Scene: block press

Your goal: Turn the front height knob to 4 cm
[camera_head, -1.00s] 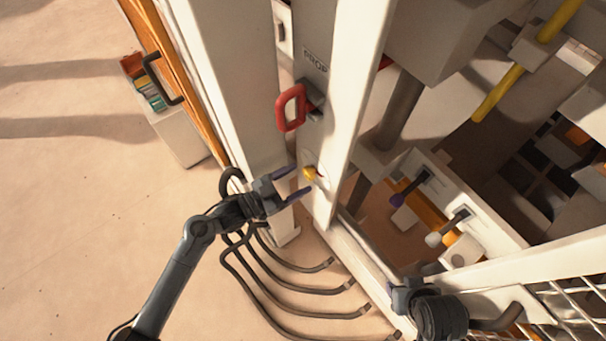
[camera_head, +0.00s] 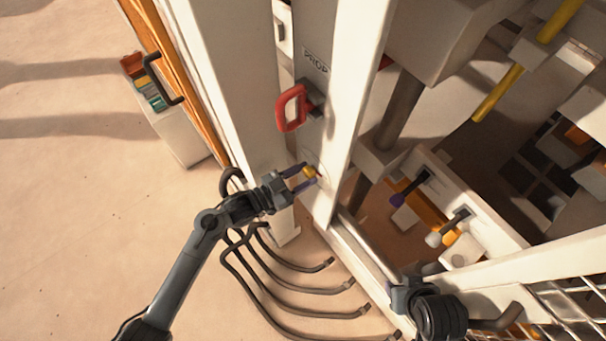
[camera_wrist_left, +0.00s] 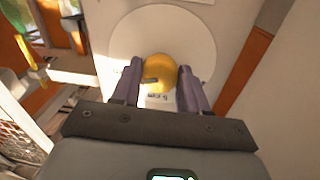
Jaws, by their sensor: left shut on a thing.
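The front height knob (camera_head: 310,172) is a small yellow knob on the pale press column. In the left wrist view the yellow knob (camera_wrist_left: 159,71) sits on a round white dial (camera_wrist_left: 125,45) with a dark mark on its face. Some small lettering shows below the knob, partly hidden. My left gripper (camera_head: 307,177) is at the knob, its purple fingers (camera_wrist_left: 160,84) on either side of it and shut on it. My right gripper (camera_head: 398,292) is at the lower right near the frame; its fingers cannot be made out.
A red handle (camera_head: 291,108) juts from the column above the knob, below a PROP label (camera_head: 315,61). Levers with purple and white knobs (camera_head: 433,239) stand to the right. Several dark hoses (camera_head: 290,287) lie on the floor below. The floor at left is open.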

